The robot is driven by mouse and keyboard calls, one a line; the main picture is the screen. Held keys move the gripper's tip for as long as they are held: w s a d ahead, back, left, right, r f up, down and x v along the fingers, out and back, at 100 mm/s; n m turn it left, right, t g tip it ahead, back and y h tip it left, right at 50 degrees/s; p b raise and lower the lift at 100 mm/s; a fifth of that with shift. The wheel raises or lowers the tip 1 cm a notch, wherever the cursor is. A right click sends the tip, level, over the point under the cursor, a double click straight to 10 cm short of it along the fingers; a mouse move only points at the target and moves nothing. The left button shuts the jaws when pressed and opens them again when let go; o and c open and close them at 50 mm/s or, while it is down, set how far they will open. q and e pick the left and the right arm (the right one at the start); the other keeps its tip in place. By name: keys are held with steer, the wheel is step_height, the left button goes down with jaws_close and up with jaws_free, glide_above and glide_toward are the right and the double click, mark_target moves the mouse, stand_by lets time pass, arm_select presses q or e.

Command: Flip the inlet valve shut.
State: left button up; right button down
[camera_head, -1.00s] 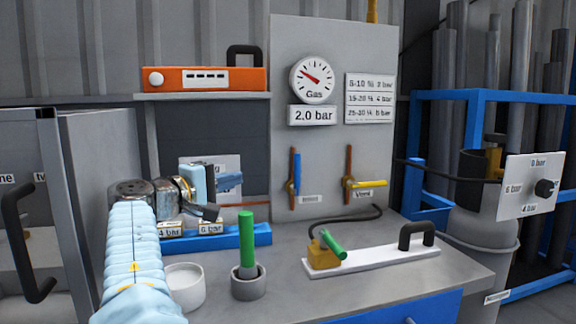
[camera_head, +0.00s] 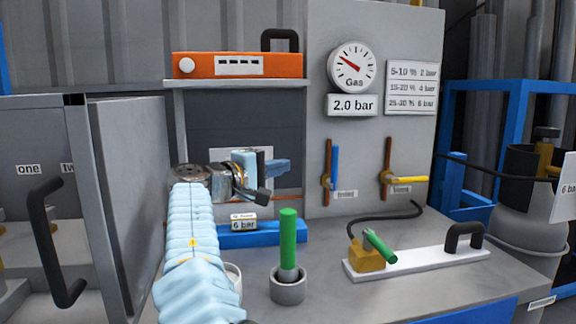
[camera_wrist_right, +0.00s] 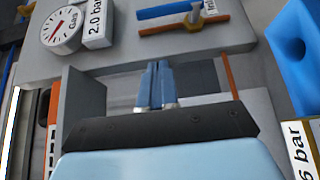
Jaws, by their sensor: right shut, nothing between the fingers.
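The inlet valve's blue handle (camera_head: 335,167) is upright, along its copper-coloured pipe on the grey panel. Its label is too blurred to read in the head view. The handle also shows at the top of the right wrist view (camera_wrist_right: 168,9), beside the pipe. My right gripper (camera_head: 284,165) is shut and empty, a little left of the blue handle and apart from it. Its closed blue fingers show in the right wrist view (camera_wrist_right: 155,84), pointing toward the panel. My left gripper is in neither view.
The vent valve's yellow handle (camera_head: 408,179) lies level to the right. A gauge (camera_head: 352,66) hangs above. A green-handled tool (camera_head: 288,240) stands in a grey cup below. A white plate (camera_head: 418,259) with a black handle lies on the bench.

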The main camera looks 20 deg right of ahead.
mark_target(333, 167)
steer(key=w+d+p, duration=0.1)
steer(key=d, duration=1)
